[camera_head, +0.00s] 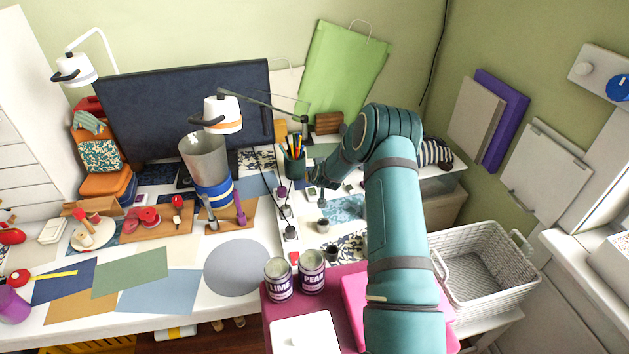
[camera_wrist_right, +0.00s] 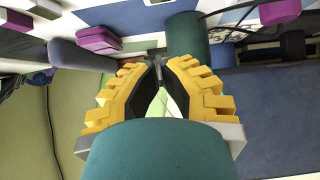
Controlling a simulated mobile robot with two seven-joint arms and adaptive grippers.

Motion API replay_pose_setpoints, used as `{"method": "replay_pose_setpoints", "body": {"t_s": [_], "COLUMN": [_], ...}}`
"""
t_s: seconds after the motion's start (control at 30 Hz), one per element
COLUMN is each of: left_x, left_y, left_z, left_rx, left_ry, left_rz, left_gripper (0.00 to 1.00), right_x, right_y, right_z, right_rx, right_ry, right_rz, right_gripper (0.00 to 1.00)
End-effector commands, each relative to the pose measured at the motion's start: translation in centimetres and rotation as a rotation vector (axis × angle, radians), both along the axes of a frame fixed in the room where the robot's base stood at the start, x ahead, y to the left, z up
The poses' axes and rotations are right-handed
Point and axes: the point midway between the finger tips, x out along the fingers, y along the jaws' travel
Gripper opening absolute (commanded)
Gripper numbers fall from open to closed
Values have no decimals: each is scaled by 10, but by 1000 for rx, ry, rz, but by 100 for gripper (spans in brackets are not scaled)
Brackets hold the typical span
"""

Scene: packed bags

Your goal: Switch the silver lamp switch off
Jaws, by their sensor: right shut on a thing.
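A white desk lamp with an orange band (camera_head: 222,114) hangs over the desk on a thin jointed arm. A second white lamp (camera_head: 76,70) stands at the back left. I cannot make out the silver switch surely in either view. My right gripper (camera_head: 316,176) reaches low over the back right of the desk, partly hidden by my arm in the head view. In the right wrist view its yellow-padded fingers (camera_wrist_right: 160,80) close on a thin grey piece (camera_wrist_right: 158,69), which I cannot identify surely. My left gripper is not in view.
A dark green pencil cup (camera_head: 294,163) stands close to the right gripper. A large dark monitor (camera_head: 180,105) is behind, and a green bag (camera_head: 343,65) leans on the wall. Two tins, LIME (camera_head: 278,282) and PEAR (camera_head: 312,272), stand in front. A white basket (camera_head: 480,275) is at right.

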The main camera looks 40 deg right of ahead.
Motion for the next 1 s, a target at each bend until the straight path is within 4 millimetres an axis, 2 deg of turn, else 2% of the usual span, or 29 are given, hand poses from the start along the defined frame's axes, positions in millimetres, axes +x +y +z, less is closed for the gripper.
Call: {"method": "replay_pose_setpoints", "body": {"t_s": [0.1, 0.3, 1.0], "left_x": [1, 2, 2], "left_y": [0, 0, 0], "left_z": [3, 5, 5], "left_rx": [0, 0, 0], "left_ry": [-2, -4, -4], "left_rz": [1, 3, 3], "left_gripper": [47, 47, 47], "right_x": [-12, -25, -28], "right_y": [7, 14, 16], "right_z": [21, 38, 43], "right_rx": [-1, -2, -1], "right_ry": [-2, -3, -4], "right_rz": [1, 1, 1], "right_gripper": [0, 0, 0]}}
